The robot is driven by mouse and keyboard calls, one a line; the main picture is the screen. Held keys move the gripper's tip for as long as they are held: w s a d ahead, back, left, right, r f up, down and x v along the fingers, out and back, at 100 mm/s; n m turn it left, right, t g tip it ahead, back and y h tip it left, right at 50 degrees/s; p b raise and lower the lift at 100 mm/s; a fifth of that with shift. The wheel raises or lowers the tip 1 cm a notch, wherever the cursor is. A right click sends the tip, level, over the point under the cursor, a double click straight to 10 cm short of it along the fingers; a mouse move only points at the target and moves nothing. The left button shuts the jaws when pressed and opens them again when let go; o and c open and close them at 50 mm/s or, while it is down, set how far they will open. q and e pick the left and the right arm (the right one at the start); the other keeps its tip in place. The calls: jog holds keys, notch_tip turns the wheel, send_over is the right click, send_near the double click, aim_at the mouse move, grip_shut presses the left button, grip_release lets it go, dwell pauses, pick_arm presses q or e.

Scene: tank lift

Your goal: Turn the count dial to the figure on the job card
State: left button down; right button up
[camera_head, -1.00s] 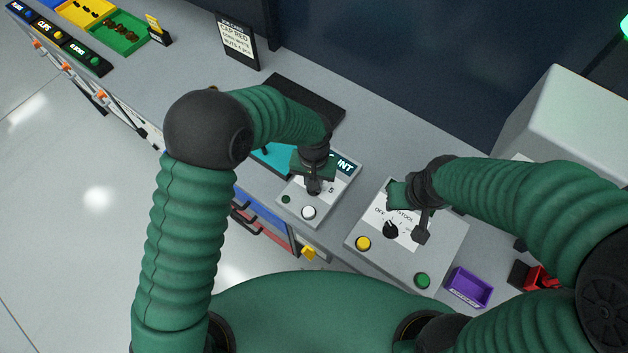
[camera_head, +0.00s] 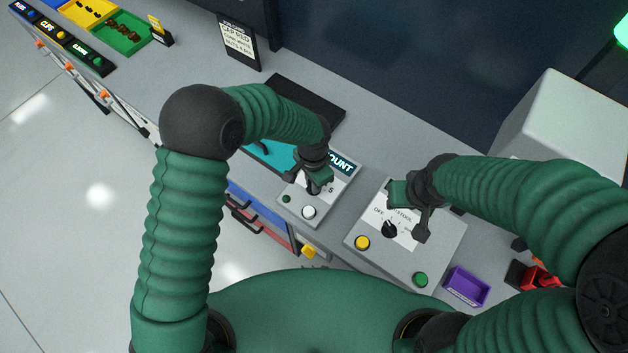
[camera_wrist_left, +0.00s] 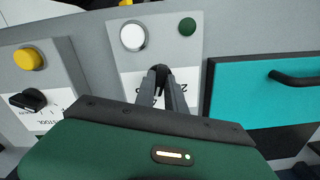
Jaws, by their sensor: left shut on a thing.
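The count box (camera_head: 293,208) is a light grey panel with a "COUNT" label, a white button and a small green one. My left gripper (camera_head: 312,189) points down over its middle and is shut on the count dial, which the fingers mostly hide. In the left wrist view the fingertips (camera_wrist_left: 160,74) meet at the dial's place on the white scale; the dial's setting cannot be read. The job card (camera_head: 239,43) stands upright at the back; its smaller lines are hard to read. My right gripper (camera_head: 408,214) is open above the neighbouring panel.
That grey panel (camera_head: 374,258) has a black selector knob (camera_head: 390,230), a yellow button and a green button. A purple tray (camera_head: 466,287) sits at its right. A teal drawer front (camera_wrist_left: 255,98) and black mat (camera_head: 305,100) are close by. Coloured bins (camera_head: 122,35) stand far left.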

pick_arm(q)
jog(key=shift+a, duration=0.1)
dwell(0.4)
jog(key=c, duration=1.6)
grip_release()
jog(key=shift+o, duration=1)
jog(key=shift+a, duration=0.1)
jog(key=shift+r, duration=0.25)
notch_tip(320, 180, up, 16)
jog(key=b, duration=0.2)
jog(key=shift+r, duration=0.2)
